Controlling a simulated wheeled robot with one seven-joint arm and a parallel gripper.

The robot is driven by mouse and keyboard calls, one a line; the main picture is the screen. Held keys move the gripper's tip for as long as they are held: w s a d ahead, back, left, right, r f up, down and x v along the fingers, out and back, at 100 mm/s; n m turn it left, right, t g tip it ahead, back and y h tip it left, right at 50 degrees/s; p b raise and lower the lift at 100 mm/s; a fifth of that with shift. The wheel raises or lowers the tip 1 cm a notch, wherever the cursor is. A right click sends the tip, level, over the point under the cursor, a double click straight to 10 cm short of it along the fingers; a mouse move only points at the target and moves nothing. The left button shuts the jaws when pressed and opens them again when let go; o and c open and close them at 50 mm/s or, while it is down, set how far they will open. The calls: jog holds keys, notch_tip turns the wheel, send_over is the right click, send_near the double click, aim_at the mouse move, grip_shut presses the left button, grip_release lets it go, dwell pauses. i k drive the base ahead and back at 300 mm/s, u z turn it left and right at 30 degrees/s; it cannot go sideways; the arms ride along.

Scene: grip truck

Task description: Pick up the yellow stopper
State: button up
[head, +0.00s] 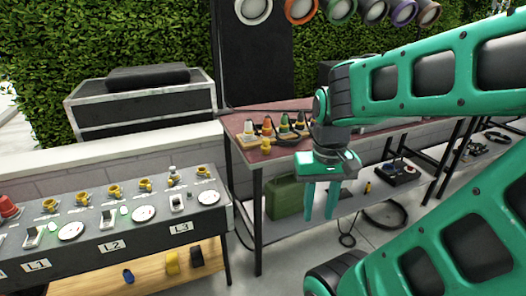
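My gripper (320,201) hangs in front of the red-topped table (228,126), fingers down, spread apart and with nothing seen between them. A small yellow piece (265,147) sits near the front edge of that table, left of and farther back than my gripper; it may be the yellow stopper. Behind it a row of coloured cone-like pieces (267,126) stands on a yellowish base. Several yellow knob-like pieces (115,191) also stand on the control bench at left. I cannot tell for certain which is the stopper.
The control bench (130,237) with dials and switches fills the lower left. A green can (285,197) stands on the table's lower shelf. A black case (140,104) and the hedge (110,35) are behind. My arm covers the right side.

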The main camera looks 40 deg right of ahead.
aim_at(265, 148)
jog(key=u, duration=0.05)
jog(key=i, duration=1)
jog(key=z, duration=0.05)
